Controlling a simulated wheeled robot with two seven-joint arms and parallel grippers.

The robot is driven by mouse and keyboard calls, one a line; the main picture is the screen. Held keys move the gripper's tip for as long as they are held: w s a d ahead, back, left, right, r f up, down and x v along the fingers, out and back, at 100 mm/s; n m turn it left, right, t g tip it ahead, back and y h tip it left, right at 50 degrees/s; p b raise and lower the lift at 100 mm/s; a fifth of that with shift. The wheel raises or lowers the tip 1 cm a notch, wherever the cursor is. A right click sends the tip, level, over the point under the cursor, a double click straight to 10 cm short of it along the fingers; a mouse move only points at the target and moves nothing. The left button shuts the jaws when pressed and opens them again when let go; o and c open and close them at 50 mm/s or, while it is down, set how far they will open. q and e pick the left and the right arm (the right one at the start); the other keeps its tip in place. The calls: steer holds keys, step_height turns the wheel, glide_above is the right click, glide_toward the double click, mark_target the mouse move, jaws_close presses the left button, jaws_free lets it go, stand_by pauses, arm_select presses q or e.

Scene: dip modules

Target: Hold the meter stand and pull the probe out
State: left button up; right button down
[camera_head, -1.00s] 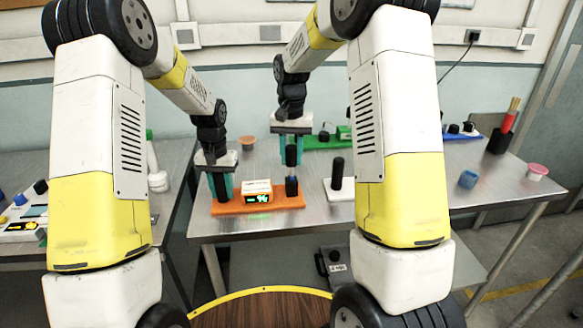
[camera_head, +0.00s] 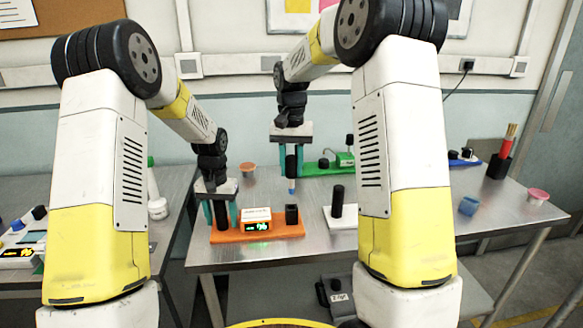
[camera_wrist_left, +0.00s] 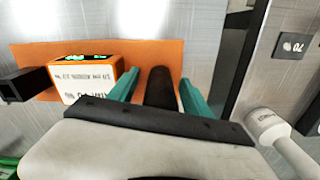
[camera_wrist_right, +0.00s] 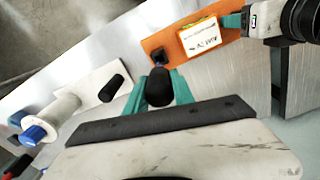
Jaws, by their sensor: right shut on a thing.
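The orange meter stand (camera_head: 275,231) lies on the metal table, with a meter box (camera_head: 256,219), a black socket (camera_head: 291,214) at its right end and a black post (camera_head: 222,216) at its left end. My left gripper (camera_head: 221,218) has its teal fingers on either side of the post; the left wrist view shows gaps beside the post (camera_wrist_left: 160,88). My right gripper (camera_head: 291,172) is shut on the black probe (camera_head: 291,164). The probe hangs upright above the socket, its blue-grey tip clear of it. The right wrist view shows the probe (camera_wrist_right: 158,88) between the fingers.
A white base with a black post (camera_head: 337,203) stands just right of the stand. A green module (camera_head: 322,167) is behind, and a blue cup (camera_head: 468,206) and pink bowl (camera_head: 538,195) are at right.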

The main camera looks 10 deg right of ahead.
stand_by(0.5)
arm_select(q)
steer(key=shift+r, duration=3.75)
steer(key=shift+r, duration=4.5)
steer(key=shift+r, duration=0.1)
